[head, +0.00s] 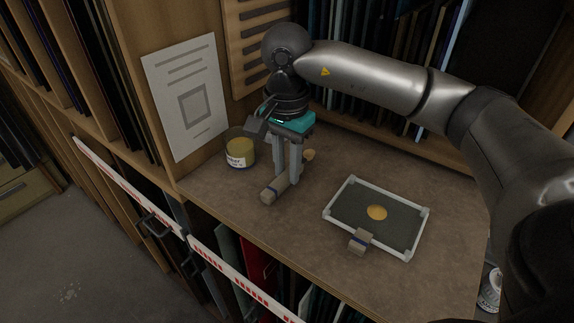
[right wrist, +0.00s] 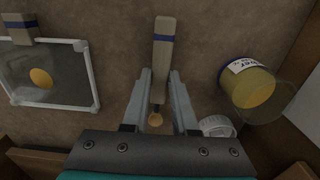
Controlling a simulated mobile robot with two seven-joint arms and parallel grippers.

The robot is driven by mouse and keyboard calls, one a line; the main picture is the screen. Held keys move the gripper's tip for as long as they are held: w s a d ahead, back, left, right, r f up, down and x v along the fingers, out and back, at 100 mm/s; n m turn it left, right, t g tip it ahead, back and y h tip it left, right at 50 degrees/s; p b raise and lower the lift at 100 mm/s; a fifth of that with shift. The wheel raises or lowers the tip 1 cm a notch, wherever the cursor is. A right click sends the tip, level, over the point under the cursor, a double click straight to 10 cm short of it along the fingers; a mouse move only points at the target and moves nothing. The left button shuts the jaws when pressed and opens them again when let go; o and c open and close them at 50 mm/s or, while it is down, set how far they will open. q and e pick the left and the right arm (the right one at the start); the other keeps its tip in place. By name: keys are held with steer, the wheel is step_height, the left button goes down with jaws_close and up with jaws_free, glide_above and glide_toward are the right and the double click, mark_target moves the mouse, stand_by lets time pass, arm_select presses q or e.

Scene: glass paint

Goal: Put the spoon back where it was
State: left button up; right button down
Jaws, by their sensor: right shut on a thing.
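The spoon has a pale wooden handle (head: 274,188) with a blue band and a small tan bowl (head: 308,155). My right gripper (head: 288,180) points down over the counter and is shut on the spoon. In the right wrist view the spoon handle (right wrist: 163,58) extends beyond the fingertips (right wrist: 161,74), and its bowl (right wrist: 155,119) shows between the fingers. Whether the spoon touches the counter is unclear. A glass jar (head: 240,152) of yellow contents with a white label stands left of the gripper. My left gripper is not in view.
A white-framed dark panel (head: 340,190) with a yellow blob (head: 377,212) lies to the right. A blue-banded wooden block (head: 361,241) rests at its near edge. A white round lid (right wrist: 217,127) lies by the jar. The counter between jar and panel is mostly bare.

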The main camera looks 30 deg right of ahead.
steer(key=shift+f+b, duration=0.25)
steer(key=shift+b, duration=0.1)
stand_by(0.3)
steer(key=c, duration=0.6)
jaws_free()
step_height(320, 180, up, 8)
steer(key=shift+f+b, duration=0.25)
steer(key=shift+b, duration=0.2)
step_height(320, 180, up, 8)
steer(key=p, duration=0.2)
steer(key=shift+f, duration=0.15)
